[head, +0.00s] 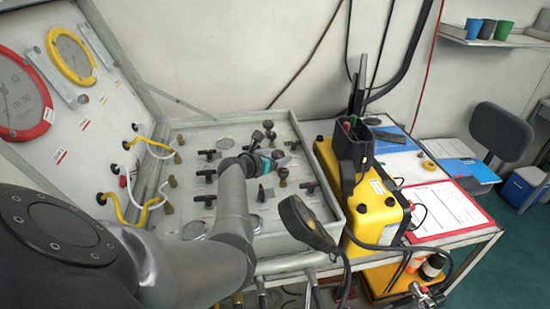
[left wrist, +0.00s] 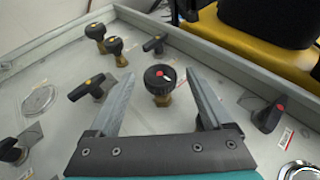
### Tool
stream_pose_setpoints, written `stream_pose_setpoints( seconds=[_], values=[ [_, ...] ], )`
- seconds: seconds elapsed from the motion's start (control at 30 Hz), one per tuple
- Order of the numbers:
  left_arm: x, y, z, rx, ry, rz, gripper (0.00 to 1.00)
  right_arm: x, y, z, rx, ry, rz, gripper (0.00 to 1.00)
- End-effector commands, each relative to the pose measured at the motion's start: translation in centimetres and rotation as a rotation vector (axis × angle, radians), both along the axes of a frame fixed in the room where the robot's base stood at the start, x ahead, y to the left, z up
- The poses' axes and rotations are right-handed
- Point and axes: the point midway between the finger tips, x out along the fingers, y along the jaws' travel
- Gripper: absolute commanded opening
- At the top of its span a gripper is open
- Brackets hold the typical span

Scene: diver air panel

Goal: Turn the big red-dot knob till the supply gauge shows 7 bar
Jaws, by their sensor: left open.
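The round black knob with a red dot and a white mark (left wrist: 159,78) stands on a brass stem in the left wrist view. My left gripper (left wrist: 158,72) is open, with one finger on each side of the knob; gaps show, and I cannot tell contact. In the head view my left gripper (head: 272,159) is over the panel (head: 283,235), partly hidden by my arm. A red-rimmed gauge (head: 20,95) and a yellow-rimmed gauge (head: 70,56) are on the raised lid; I cannot read them or tell which is supply. My right gripper is not in view.
A red-dot lever handle (left wrist: 268,114) stands right of the knob. Yellow-dot T-handle (left wrist: 91,88) and several yellow-dot knobs (left wrist: 114,46) stand left and behind.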

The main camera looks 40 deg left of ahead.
Motion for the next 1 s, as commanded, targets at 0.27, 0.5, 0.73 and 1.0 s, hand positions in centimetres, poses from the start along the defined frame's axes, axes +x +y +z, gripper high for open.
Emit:
stream_pose_setpoints(
  seconds=[0.27, 0.5, 0.73, 1.0],
  values=[
    [0.09, 0.04, 0.02, 0.0, 0.0, 0.0, 0.83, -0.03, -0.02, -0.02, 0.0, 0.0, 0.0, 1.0],
    [0.06, 0.02, 0.0, 0.0, 0.0, 0.0, 0.57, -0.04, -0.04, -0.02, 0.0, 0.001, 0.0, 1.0],
    [0.05, 0.01, -0.02, 0.0, 0.0, 0.0, 0.31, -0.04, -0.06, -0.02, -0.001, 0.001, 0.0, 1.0],
    [0.05, 0.01, -0.04, -0.001, 0.001, 0.0, 0.01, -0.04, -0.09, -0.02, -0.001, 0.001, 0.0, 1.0]
  ],
)
